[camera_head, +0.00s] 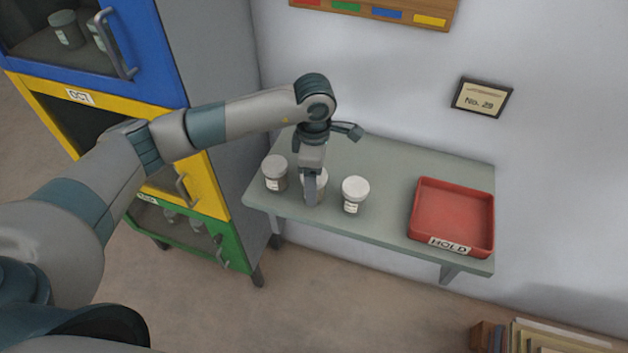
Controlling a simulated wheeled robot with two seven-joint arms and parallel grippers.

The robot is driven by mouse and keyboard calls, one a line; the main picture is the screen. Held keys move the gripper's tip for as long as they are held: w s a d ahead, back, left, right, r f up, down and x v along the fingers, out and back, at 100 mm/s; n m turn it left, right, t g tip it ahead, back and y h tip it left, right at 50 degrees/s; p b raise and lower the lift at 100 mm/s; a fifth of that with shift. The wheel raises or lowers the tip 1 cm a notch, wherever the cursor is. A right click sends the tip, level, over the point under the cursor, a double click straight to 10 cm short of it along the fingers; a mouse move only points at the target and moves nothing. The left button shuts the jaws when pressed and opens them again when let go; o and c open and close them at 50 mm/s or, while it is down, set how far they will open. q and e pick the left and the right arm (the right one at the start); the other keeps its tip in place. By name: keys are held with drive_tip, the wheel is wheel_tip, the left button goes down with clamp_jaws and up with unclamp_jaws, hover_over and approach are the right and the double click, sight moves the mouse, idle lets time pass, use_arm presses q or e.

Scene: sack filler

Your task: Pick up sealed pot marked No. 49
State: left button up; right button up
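Three grey pots with pale lids and white labels stand on the grey-green shelf (385,180): a left pot (275,175), a middle pot (321,184) and a right pot (354,194). The label writing is too small to read, so I cannot tell which is No. 49. My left gripper (311,190) points down at the middle pot and partly hides it. One finger shows in front of this pot; the other finger is hidden, so I cannot tell whether it grips. My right gripper is out of view.
A red tray (453,213) marked HOLD sits empty at the shelf's right end. A framed sign (481,98), seeming to read No. 29, hangs above. A cabinet with blue (160,55), yellow (203,190) and green (190,240) doors stands left. Bare shelf lies between right pot and tray.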

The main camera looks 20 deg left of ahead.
use_arm(q)
drive_tip(key=shift+f, duration=0.1)
idle(0.3)
drive_tip(key=c, duration=1.1)
drive_tip(key=shift+c, duration=0.2)
drive_tip(key=shift+r+b, duration=0.45)
drive_tip(key=shift+r, duration=0.15)
wheel_tip(320, 180, up, 8)
drive_tip(key=b, duration=0.3)
drive_tip(key=shift+f, duration=0.25)
drive_tip(key=shift+r, duration=0.7)
